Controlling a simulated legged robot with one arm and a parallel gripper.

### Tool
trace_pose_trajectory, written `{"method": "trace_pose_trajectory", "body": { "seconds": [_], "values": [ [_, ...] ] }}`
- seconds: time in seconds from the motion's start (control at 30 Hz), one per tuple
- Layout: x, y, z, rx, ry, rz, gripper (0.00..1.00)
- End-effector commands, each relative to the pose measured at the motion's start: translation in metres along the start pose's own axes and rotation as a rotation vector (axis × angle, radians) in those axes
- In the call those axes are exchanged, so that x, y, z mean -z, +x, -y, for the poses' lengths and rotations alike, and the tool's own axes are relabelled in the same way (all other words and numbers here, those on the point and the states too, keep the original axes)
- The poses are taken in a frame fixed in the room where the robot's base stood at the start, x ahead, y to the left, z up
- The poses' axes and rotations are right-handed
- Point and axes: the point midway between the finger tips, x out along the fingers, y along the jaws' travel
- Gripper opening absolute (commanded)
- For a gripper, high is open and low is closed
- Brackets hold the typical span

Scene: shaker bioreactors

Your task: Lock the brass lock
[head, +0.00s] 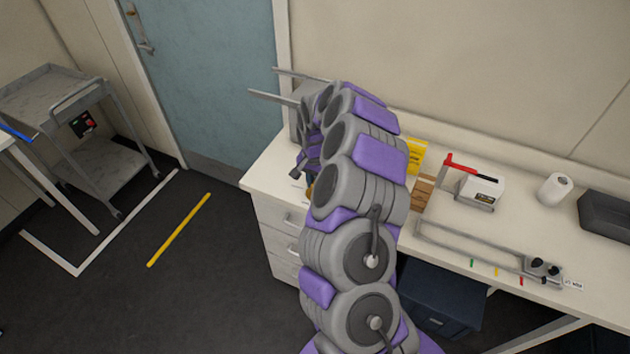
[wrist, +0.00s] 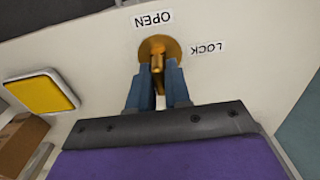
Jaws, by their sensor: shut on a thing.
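The brass lock (wrist: 155,46) shows at the top middle of the wrist view, a round brass plate with a knob or key part standing out of it. The label OPEN (wrist: 152,20) is above it and the label LOCK (wrist: 207,48) is to its right, upside down. My gripper (wrist: 158,72) is shut on the brass part, with one blue finger on each side of it. The brass part lies roughly upright in the picture, in line with the OPEN label. In the head view my arm mostly hides the lock and my gripper.
In the wrist view a yellow panel (wrist: 40,92) is at the left, with a brown box (wrist: 20,140) below it. In the head view the bench (head: 470,220) holds a white device with a red lever (head: 480,190), a metal frame (head: 470,248) and a white roll (head: 555,189).

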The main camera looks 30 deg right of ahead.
Motion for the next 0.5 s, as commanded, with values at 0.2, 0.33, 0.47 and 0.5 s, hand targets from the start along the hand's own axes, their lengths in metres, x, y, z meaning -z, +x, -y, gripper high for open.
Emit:
{"method": "trace_pose_trajectory", "body": {
  "seconds": [0.2,0.33,0.47,0.5],
  "values": [
    [0.0002,0.0001,0.0002,0.002,0.000,0.001,0.00],
    [0.0002,0.0002,0.0002,0.002,0.000,0.002,0.00],
    [0.0003,0.0010,0.0000,0.001,0.000,0.002,0.00],
    [0.0003,0.0016,0.0000,0.000,0.000,0.002,0.00]
  ]
}}
